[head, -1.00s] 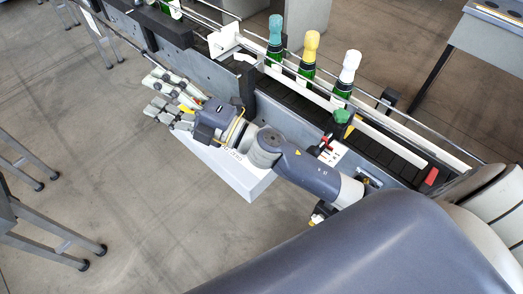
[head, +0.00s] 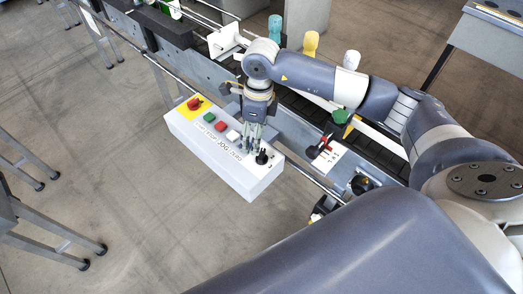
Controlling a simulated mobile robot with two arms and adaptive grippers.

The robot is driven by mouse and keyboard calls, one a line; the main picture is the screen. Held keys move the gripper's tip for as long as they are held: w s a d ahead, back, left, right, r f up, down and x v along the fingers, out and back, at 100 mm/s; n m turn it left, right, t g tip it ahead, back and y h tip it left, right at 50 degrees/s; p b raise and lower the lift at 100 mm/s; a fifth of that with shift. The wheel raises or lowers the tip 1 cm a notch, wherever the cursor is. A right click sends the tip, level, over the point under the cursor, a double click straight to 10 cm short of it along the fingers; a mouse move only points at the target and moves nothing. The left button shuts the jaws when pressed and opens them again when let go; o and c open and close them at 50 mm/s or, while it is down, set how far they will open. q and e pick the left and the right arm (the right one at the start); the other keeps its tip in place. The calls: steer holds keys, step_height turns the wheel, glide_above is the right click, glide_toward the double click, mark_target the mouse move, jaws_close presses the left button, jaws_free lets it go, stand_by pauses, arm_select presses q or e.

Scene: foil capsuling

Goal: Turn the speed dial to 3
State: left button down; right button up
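The control box (head: 236,182) is a white panel fixed along the conveyor's near side. A black knob (head: 262,158), which looks like the speed dial, stands at its right end. Its pointer and scale numbers are too small to read. My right gripper (head: 252,147) points down over the panel, its fingertips just beside and behind the knob, close to the white button. I cannot tell whether the fingers touch the knob or how far apart they are. My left gripper is not in view.
The panel also carries a red stop button (head: 194,103) on yellow, a green button (head: 209,117), a red button (head: 221,127) and a white button (head: 233,136). Foil-topped bottles (head: 310,42) stand on the conveyor behind my arm. The floor in front is clear.

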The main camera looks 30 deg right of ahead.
mark_target(262, 154)
steer(key=shift+h, duration=0.5)
steer(key=f+p, duration=0.1)
steer(key=f, duration=0.2)
steer(key=d+f+p, duration=0.1)
steer(key=f, duration=0.2)
steer(key=d+f+p, duration=0.1)
steer(key=f, duration=0.2)
steer(key=shift+w+d, duration=0.1)
steer(key=shift+d, duration=0.15)
steer(key=shift+f, duration=0.7)
steer(key=c, duration=1.1)
